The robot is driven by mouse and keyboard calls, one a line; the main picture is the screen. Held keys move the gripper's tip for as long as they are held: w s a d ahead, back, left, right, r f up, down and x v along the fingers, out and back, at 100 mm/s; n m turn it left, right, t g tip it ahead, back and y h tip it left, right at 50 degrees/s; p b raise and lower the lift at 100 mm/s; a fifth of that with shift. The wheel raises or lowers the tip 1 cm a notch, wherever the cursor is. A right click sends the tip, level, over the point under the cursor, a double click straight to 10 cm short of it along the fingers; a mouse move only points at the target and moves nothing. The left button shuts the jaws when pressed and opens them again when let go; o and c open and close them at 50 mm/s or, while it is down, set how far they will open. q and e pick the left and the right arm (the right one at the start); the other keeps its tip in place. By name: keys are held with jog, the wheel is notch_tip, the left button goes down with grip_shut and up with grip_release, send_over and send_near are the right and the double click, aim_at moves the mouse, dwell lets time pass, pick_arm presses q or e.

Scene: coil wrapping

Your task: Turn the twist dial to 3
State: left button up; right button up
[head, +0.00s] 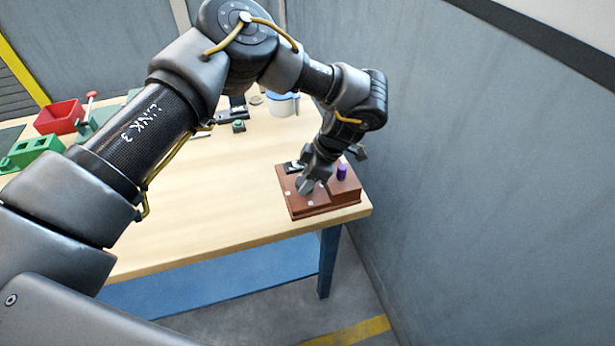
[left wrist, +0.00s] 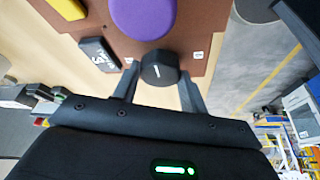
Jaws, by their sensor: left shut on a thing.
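The twist dial (left wrist: 158,70) is a round black knob with a white pointer line, on a brown box (head: 340,193) at the table's right corner. In the left wrist view, small white labels lie on either side of it; their marks are too small to read. My left gripper (head: 306,186) reaches down onto the box, its fingers shut on the dial's sides. The gripper hides most of the dial in the head view. A black plate with a white mark (left wrist: 98,53) lies beside the dial. My right gripper is not in view.
A purple knob (head: 342,172) stands on the same box, close to the gripper. A red bin (head: 59,117), a green block (head: 36,149) and a white-blue container (head: 283,103) are farther off on the table. A grey wall (head: 480,180) rises right of the table.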

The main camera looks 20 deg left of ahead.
pick_arm(q)
jog(key=o, duration=1)
jog(key=shift+c, duration=0.2)
jog(key=shift+d+r, duration=0.15)
jog(key=shift+r, duration=0.15)
jog(key=b+v, duration=0.2)
jog(key=v, duration=0.8)
